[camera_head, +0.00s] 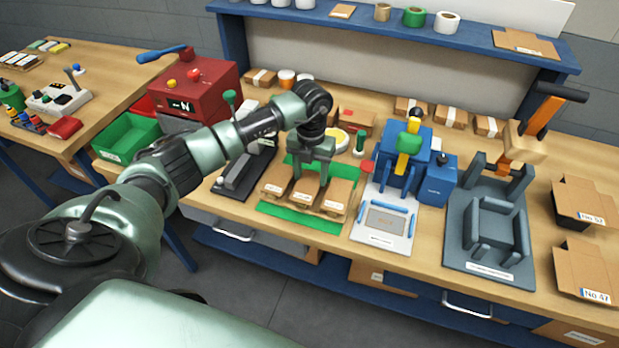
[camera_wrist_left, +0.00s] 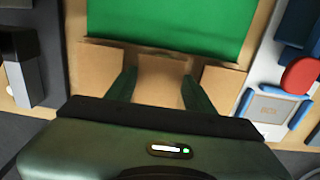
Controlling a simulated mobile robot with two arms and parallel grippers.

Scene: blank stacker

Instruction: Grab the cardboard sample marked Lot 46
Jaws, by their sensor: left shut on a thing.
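Three brown cardboard samples lie side by side on a green mat (camera_head: 303,221) on the workbench: left sample (camera_head: 275,189), middle sample (camera_head: 306,196), right sample (camera_head: 339,197). Each has a small white label at its front, too small to read, so I cannot tell which is Lot 46. My left gripper (camera_head: 312,174) reaches down from above and is shut on the middle sample. In the left wrist view its two dark green fingers (camera_wrist_left: 160,88) stand on either side of the middle sample (camera_wrist_left: 160,72), with the other samples beside them. My right gripper is not in view.
A grey device (camera_head: 243,172) stands left of the mat. A white board with a blue frame (camera_head: 384,219) and a blue press (camera_head: 403,158) stand right. Farther right are a grey fixture (camera_head: 490,230) and open cardboard boxes (camera_head: 585,270). A blue shelf (camera_head: 400,33) runs behind.

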